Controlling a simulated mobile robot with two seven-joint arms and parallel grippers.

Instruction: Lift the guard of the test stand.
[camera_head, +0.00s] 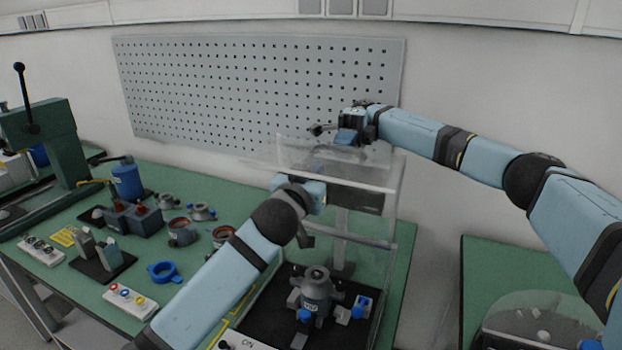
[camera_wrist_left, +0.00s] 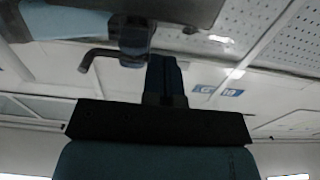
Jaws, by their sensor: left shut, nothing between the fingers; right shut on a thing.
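The test stand (camera_head: 355,290) is on the green bench, with clear side panes around a dark floor. A grey motor-like unit (camera_head: 317,291) stands upright inside, with blue parts beside it. The guard (camera_head: 380,172) is a clear panel with pale edges at the stand's top, and it looks raised. My right gripper (camera_head: 347,136) is shut at the guard's upper far edge; the part it grips is hidden. My left gripper (camera_head: 316,193) is shut and empty in front of the guard, below the right one. Its dark fingers (camera_wrist_left: 165,78) show in the left wrist view, near a dark bent bar (camera_wrist_left: 98,55).
A green lever press (camera_head: 45,145) stands at the far left. A blue can (camera_head: 127,181), a blue ring (camera_head: 163,271) and several small parts lie on the left of the bench (camera_head: 200,285). A perforated board (camera_head: 250,90) hangs behind. A second green table (camera_head: 490,255) is at right.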

